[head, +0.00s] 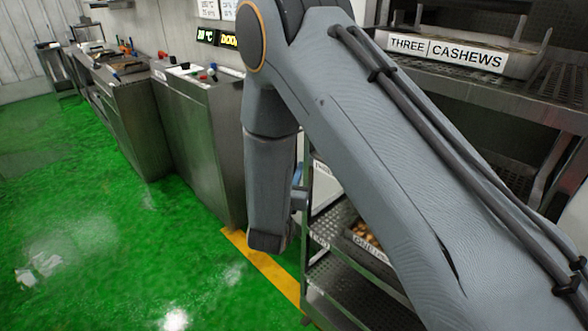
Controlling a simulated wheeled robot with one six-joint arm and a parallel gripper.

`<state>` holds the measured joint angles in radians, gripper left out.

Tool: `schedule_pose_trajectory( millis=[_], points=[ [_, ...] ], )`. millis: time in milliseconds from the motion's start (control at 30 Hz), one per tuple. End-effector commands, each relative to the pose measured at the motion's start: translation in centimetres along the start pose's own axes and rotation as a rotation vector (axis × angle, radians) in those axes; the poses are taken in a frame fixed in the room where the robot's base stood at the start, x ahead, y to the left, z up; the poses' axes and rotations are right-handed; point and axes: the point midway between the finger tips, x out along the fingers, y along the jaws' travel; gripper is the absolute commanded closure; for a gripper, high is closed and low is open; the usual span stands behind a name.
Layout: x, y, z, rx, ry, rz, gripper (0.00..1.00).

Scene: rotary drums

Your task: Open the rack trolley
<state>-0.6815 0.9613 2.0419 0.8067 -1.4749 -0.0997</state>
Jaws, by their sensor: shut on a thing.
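The rack trolley (318,262) is a metal frame with perforated shelves, low in the middle right. My arm crosses in front of it and hides much of it. My wrist hangs down at the trolley's left side. Only a small part of my gripper (299,198) shows, to the right of the wrist, against the trolley's left upright. It is shut on the trolley there; the fingertips and the exact part held are mostly hidden. A tray with brown food pieces (364,235) and a partly hidden label sits on a trolley shelf.
A tray labelled "THREE CASHEWS" (447,53) sits on a dark metal shelf at upper right. Steel cabinets (198,130) line the wall at left. A yellow line (262,262) marks the floor. The green floor (110,230) at left is clear.

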Motion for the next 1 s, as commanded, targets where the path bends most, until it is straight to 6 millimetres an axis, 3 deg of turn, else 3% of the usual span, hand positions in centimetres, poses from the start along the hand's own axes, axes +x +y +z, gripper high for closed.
schedule_pose_trajectory(
  millis=[100,133,233,567,1000],
  points=[
    [0.0,0.1,0.1,-0.001,-0.001,0.001,1.0],
    [0.0,0.1,0.1,-0.001,-0.001,0.001,0.75],
    [0.0,0.0,0.1,-0.001,-0.001,0.0,0.61],
    [-0.3,-0.1,0.0,0.0,0.0,-0.002,0.61],
    [-6.6,-0.2,0.2,0.0,-0.002,-0.004,0.61]
  ],
)
